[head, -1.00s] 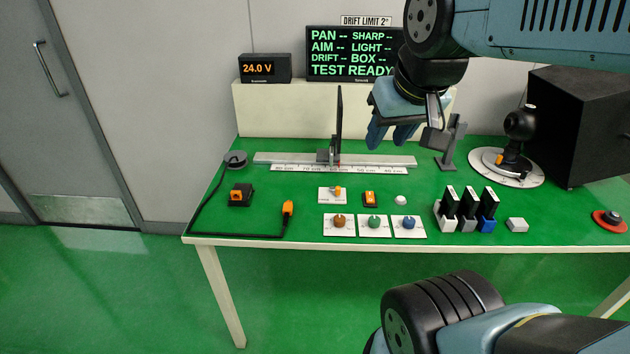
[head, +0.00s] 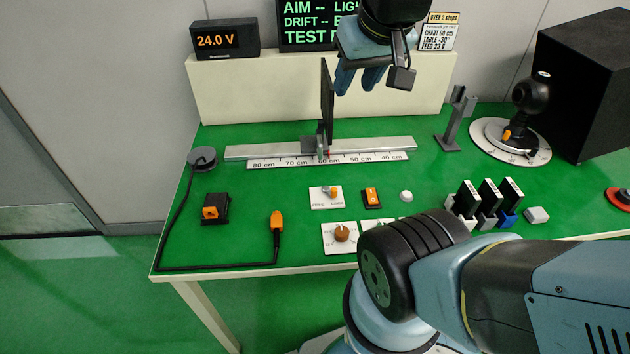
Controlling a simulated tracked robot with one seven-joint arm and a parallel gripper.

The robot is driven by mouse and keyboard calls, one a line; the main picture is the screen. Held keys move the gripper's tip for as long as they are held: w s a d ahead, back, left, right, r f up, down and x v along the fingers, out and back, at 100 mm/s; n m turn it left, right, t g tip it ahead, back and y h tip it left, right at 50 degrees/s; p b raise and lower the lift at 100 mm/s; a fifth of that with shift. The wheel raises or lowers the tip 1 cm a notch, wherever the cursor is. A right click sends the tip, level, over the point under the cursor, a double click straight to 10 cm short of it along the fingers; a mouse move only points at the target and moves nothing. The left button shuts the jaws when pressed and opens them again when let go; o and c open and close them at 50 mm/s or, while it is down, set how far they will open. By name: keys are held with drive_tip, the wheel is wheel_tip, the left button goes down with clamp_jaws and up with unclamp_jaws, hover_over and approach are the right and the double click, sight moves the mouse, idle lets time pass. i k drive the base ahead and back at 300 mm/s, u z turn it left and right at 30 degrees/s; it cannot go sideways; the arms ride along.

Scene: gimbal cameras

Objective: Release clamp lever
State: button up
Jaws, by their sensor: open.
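A small white plate (head: 316,202) on the green bench carries a short lever with an orange tip (head: 334,191). Its labels look like FREE on the left and LOCK on the right, and the tip sits on the right side. A black camera (head: 532,98) stands on a round white turntable (head: 485,138) at the right, with another small orange part (head: 507,135) low on its mount. My gripper (head: 359,83) is open and empty, fingers down, in the air over the back of the bench, well apart from both orange parts.
An orange switch (head: 371,196), a white button (head: 406,196) and black-topped blocks (head: 490,197) lie to the right of the plate. My arm hides part of the bench front.

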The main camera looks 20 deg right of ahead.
sight(333, 194)
drive_tip(key=z, duration=0.45)
drive_tip(key=k, duration=1.3)
drive_tip(key=u, duration=0.5)
drive_tip(key=i, duration=1)
